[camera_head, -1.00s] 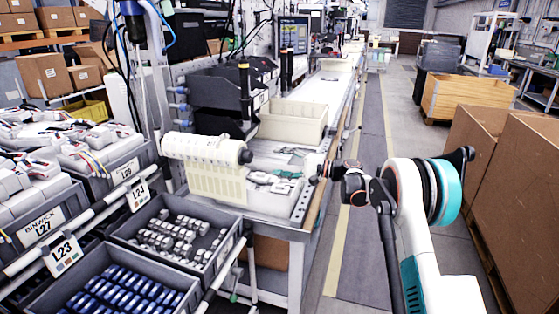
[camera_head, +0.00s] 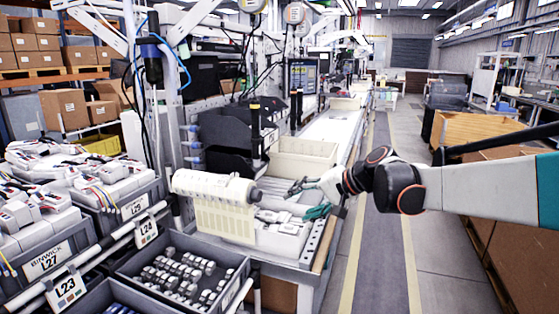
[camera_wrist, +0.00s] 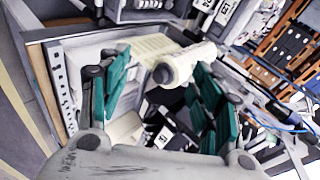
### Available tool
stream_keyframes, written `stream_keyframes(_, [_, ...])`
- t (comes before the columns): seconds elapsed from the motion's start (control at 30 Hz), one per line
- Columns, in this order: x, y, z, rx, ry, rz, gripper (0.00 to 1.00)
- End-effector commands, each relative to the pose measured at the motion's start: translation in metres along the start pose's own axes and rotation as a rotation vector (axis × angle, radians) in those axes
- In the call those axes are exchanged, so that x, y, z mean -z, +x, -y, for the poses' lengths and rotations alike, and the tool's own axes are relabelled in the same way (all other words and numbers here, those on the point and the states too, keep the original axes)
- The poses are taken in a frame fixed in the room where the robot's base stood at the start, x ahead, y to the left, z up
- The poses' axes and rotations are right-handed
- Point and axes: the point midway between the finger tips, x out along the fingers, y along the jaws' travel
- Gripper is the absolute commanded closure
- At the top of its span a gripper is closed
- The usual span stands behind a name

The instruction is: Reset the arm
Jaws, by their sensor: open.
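My gripper (camera_head: 306,200) is at the left end of my arm, which reaches in from the right in the head view. It is open, over the right part of the near workbench. In the wrist view its two teal-padded fingers (camera_wrist: 160,75) stand wide apart with nothing gripped between them. A white cylindrical part (camera_head: 215,187) on a cream ribbed holder (camera_head: 225,220) lies left of the gripper. It also shows beyond the fingers in the wrist view (camera_wrist: 185,65). A dark tool with a blue band (camera_head: 151,62) hangs at upper left.
A cream bin (camera_head: 302,160) and black bins (camera_head: 225,135) stand behind the gripper. Grey crates of parts (camera_head: 185,272) are at front left. Brown boxes (camera_head: 500,215) stand at right, under my arm. The grey floor lane (camera_head: 383,240) is clear.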

Motion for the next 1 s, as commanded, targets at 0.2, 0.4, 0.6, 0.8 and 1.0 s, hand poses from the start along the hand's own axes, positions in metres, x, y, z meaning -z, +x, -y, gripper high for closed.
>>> stream_keyframes(0.2, [-0.057, -0.050, -0.020, -0.153, -0.105, -0.048, 0.41])
stream_keyframes(0.4, [-0.108, -0.092, -0.049, -0.291, -0.208, -0.091, 0.41])
stream_keyframes(0.6, [-0.157, -0.129, -0.086, -0.427, -0.318, -0.130, 0.41])
stream_keyframes(0.8, [-0.203, -0.161, -0.130, -0.560, -0.432, -0.166, 0.41])
stream_keyframes(1.0, [-0.235, -0.182, -0.169, -0.666, -0.526, -0.193, 0.41])
